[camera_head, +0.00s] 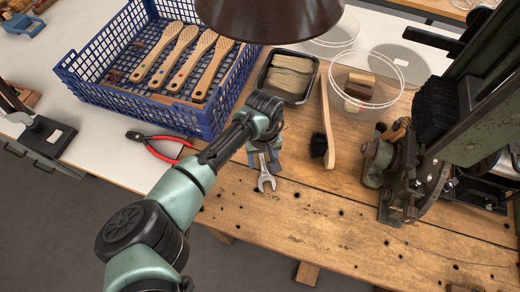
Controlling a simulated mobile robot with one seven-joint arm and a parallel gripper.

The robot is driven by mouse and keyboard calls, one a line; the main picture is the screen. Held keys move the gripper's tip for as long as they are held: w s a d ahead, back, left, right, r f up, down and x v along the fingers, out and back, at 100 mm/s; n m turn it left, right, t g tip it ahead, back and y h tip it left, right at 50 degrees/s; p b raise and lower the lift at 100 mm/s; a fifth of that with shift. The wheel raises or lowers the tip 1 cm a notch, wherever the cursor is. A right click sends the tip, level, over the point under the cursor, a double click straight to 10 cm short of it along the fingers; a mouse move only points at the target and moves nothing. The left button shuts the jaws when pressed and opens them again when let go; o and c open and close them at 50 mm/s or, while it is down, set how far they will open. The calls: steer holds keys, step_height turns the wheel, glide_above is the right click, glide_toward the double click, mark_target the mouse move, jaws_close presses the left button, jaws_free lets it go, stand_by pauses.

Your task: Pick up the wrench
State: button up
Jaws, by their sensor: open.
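The wrench (266,181) is a small metal open-ended spanner on the wooden workbench, near its front edge. Its forked end points toward the front and shows clear. Its other end runs up under my gripper and is hidden there. My gripper (264,160) is open and reaches down over the wrench's rear part, with a finger on either side of it. I cannot tell whether the fingers touch the wrench.
A blue crate (95,97) of wooden brush handles stands behind left. Red-handled pliers (160,146) lie to the left. A black tray (262,76), a brush (327,120) and a clear bowl (390,105) lie behind. A green machine (470,115) stands right. The front right bench is clear.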

steer(key=shift+c, duration=0.3)
jaws_close()
stand_by(1.2)
